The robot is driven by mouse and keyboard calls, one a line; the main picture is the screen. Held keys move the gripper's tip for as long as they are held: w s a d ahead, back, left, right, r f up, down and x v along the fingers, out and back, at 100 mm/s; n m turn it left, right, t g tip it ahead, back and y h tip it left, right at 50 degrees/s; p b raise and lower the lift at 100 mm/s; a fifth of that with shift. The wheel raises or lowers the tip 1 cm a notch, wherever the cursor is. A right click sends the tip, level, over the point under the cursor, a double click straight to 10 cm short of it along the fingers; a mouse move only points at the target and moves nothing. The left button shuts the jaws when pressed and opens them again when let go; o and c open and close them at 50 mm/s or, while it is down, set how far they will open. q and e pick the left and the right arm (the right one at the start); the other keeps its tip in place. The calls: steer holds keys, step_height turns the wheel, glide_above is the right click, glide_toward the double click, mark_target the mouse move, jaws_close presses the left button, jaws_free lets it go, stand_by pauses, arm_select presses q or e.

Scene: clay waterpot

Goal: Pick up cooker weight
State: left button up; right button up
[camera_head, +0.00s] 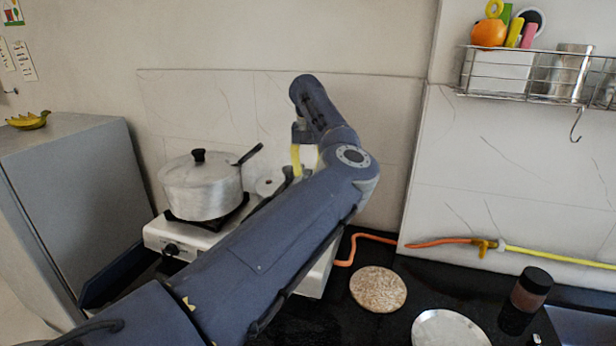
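I cannot make out the cooker weight. A pale round-topped item (268,186) with dark parts beside it shows on the stove, partly hidden by my arm; I cannot tell if it is a cooker. My large blue arm comes in from the lower left, crosses the picture and bends up over the stove. Its gripper is not clearly seen; a dark part and a yellow piece (308,157) show below its far link. I cannot tell whether the yellow piece is held. No second gripper shows.
A lidded metal pot (203,187) stands on the left of the white stove (165,237), its black handle pointing right. An orange hose (360,238) runs along the wall. A round speckled board (377,289), a metal plate (450,330) and a dark-lidded jar (531,289) are at right.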

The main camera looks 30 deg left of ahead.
mark_target(308, 170)
arm_select(q)
steer(key=shift+o, duration=0.3)
steer(key=shift+s+f, duration=0.1)
steer(key=shift+f, duration=0.3)
steer(key=shift+f, duration=0.1)
steer(key=c, duration=0.7)
steer(key=shift+d, duration=0.1)
jaws_close()
steer(key=shift+d, duration=0.1)
steer(key=shift+r, duration=0.7)
step_height(308, 170, up, 19)
steer(key=shift+a, duration=0.25)
